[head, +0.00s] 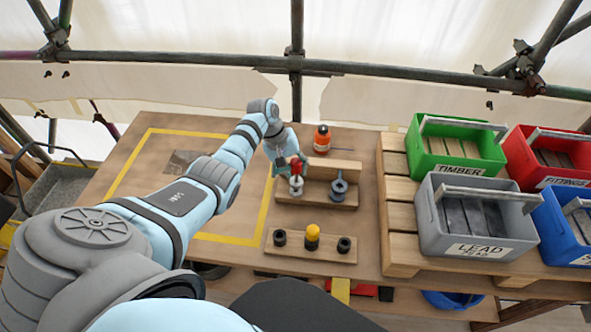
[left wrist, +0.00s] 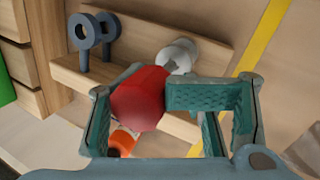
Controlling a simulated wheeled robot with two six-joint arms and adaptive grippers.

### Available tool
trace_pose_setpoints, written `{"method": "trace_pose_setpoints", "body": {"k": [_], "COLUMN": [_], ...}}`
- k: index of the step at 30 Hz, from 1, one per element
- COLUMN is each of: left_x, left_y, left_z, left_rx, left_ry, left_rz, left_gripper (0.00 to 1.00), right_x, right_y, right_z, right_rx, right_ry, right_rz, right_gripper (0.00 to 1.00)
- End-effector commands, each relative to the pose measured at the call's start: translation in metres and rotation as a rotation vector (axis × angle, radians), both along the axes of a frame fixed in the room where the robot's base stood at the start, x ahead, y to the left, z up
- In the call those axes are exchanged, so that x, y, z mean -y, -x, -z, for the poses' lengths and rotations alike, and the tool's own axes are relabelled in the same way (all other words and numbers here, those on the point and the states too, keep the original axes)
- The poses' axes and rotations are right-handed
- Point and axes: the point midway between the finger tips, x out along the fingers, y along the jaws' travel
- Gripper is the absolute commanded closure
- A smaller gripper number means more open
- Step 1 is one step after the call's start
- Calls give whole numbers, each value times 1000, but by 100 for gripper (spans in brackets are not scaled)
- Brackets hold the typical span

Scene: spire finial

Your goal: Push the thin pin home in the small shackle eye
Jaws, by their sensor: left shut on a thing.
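My left gripper (head: 288,167) is over the back wooden stand and shut on a red knob (head: 297,168), which looks like the head of a pin. In the left wrist view the red knob (left wrist: 140,98) sits between the finger pads; its shaft is hidden. A light grey metal eye (head: 296,187) is right below the knob, and it shows partly behind the knob in the left wrist view (left wrist: 178,55). I cannot tell whether the pin is inside it. A dark blue-grey shackle eye (head: 339,187) stands to the right on the same stand. My right gripper is not in view.
A yellow-headed pin (head: 312,236) stands in a wooden strip (head: 290,251) between two black collars. An orange bottle (head: 322,138) stands behind the stand. Green (head: 450,145), grey (head: 470,215), red and blue bins stand on the right. The yellow-taped area (head: 150,190) is mostly clear.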

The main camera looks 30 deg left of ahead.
Motion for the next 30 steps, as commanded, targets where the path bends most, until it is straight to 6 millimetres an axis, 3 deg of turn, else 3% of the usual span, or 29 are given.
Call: {"method": "trace_pose_setpoints", "body": {"k": [13, 14, 21, 30], "left_x": [0, 0, 0, 0], "left_y": [0, 0, 0, 0], "left_z": [12, 11, 11, 10], "left_rx": [2, 2, 1, 1], "left_ry": [0, 0, -1, -1], "left_rz": [1, 1, 1, 0], "left_gripper": [95, 57, 19, 19], "right_x": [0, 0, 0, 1], "right_y": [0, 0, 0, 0], "right_z": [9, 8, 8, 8], "right_rx": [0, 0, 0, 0], "right_ry": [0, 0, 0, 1], "right_rz": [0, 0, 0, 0], "right_gripper": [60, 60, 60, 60]}}
